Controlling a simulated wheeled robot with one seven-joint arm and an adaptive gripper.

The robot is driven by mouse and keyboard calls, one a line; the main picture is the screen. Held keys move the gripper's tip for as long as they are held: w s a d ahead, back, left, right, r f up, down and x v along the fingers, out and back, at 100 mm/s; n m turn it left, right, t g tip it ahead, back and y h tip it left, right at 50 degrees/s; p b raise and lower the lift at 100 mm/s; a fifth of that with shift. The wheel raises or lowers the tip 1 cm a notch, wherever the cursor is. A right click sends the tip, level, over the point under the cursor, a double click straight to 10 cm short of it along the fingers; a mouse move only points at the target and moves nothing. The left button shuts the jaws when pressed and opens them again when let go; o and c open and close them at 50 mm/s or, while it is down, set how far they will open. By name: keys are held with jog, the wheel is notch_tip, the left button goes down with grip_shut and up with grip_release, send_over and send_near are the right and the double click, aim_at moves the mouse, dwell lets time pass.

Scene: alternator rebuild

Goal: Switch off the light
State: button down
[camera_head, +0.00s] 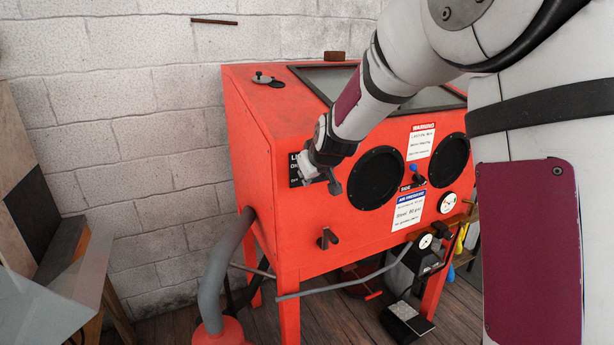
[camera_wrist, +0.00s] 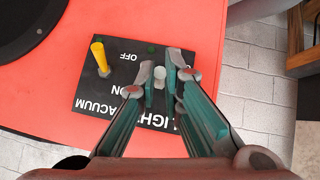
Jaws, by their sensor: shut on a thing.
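A black switch panel (camera_wrist: 92,97) is on the red cabinet, with the words LIGHT, VACUUM, ON and OFF upside down in the wrist view. The light switch (camera_wrist: 159,72) shows as a small pale tip between my fingers; the rest of it is hidden. My gripper (camera_wrist: 161,78) is shut on this switch, with one finger on each side. A yellow lever (camera_wrist: 100,57) stands on the VACUUM side, apart from my fingers. In the head view my gripper (camera_head: 322,178) covers most of the panel (camera_head: 294,167) on the cabinet's front left.
The red cabinet (camera_head: 260,135) has two dark round ports (camera_head: 376,178) right of my gripper. A dark handle (camera_head: 327,238) sticks out below it. A grey hose (camera_head: 222,265) runs at the cabinet's left. A white brick wall (camera_head: 120,110) stands behind.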

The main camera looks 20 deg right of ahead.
jog(key=shift+f+t+y+b, duration=0.15)
jog(key=shift+f+t+b, duration=0.3)
jog(key=shift+t+b, duration=0.65)
jog(key=shift+f+t+y+b, duration=0.15)
jog(key=shift+f+t+b, duration=0.3)
jog(key=shift+t+b, duration=0.65)
jog(key=c, duration=1.7)
grip_release()
jog(key=v, duration=1.2)
jog(key=shift+f, duration=0.1)
jog(key=shift+s, duration=0.1)
